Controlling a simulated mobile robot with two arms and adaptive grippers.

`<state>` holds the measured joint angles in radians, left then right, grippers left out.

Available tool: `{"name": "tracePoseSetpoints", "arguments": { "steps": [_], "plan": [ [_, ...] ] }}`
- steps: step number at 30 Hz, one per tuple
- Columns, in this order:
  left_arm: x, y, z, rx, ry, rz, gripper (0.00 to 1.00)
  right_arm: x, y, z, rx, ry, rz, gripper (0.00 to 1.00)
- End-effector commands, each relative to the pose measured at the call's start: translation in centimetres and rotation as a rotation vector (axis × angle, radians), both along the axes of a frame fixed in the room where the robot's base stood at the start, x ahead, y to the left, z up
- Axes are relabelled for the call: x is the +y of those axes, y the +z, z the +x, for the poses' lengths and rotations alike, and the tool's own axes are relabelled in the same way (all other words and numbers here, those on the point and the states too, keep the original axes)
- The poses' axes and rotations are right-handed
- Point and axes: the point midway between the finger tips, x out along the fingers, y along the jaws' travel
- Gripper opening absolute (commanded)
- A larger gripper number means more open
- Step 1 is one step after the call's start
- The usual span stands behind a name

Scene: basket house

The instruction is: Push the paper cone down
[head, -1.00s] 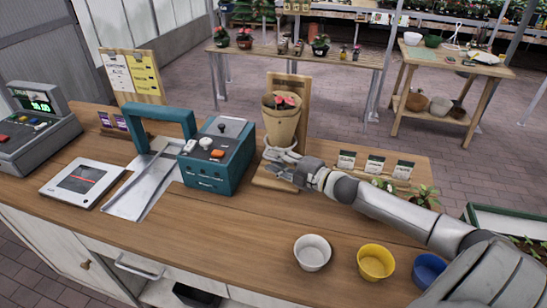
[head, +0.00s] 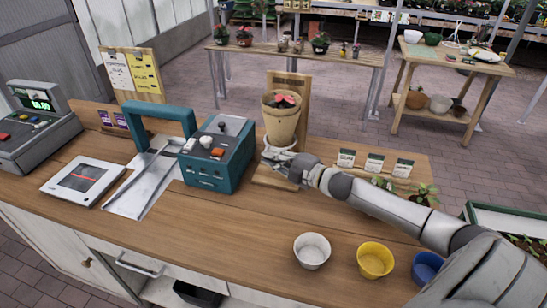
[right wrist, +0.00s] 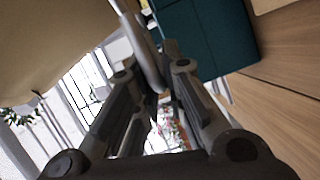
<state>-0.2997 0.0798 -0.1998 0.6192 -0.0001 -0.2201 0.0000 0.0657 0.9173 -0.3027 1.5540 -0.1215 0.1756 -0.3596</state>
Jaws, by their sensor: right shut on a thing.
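A tan paper cone (head: 281,125) with a red-flowered plant (head: 285,101) in it stands upright in a white ring (head: 270,153) on a wooden stand (head: 303,95). The ring goes around the cone's lower part. My right gripper (head: 277,161) is at the ring, just below the cone's visible body. In the right wrist view its fingers (right wrist: 158,85) are shut on the pale curved ring (right wrist: 146,50), and the tan cone (right wrist: 50,40) fills the upper left. The cone's lower tip is hidden behind the hand. My left gripper is not in view.
A teal machine (head: 217,155) stands close left of the stand. White (head: 312,251), yellow (head: 375,261) and blue (head: 427,267) cups stand at the front right, near my right forearm. Small cards (head: 374,163) and plants are on the right. The wooden counter (head: 240,220) is clear in front.

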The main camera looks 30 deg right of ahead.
Motion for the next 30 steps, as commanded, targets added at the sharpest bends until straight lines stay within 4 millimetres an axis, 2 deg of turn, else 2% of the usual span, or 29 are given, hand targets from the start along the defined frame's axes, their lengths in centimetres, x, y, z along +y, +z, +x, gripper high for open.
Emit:
{"name": "tracePoseSetpoints", "arguments": {
  "steps": [8,22,25,30],
  "plan": [
    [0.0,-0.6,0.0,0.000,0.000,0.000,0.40,0.0,-0.7,0.0,0.002,-0.001,0.011,0.00],
    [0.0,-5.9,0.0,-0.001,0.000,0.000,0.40,0.0,-7.6,0.0,0.001,-0.001,0.014,0.00],
    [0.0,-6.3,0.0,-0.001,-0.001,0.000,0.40,0.1,-8.2,0.0,0.001,-0.001,0.015,0.00],
    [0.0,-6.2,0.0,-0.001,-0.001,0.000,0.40,0.1,-8.2,0.0,0.000,0.000,0.015,0.00]
  ]
}}
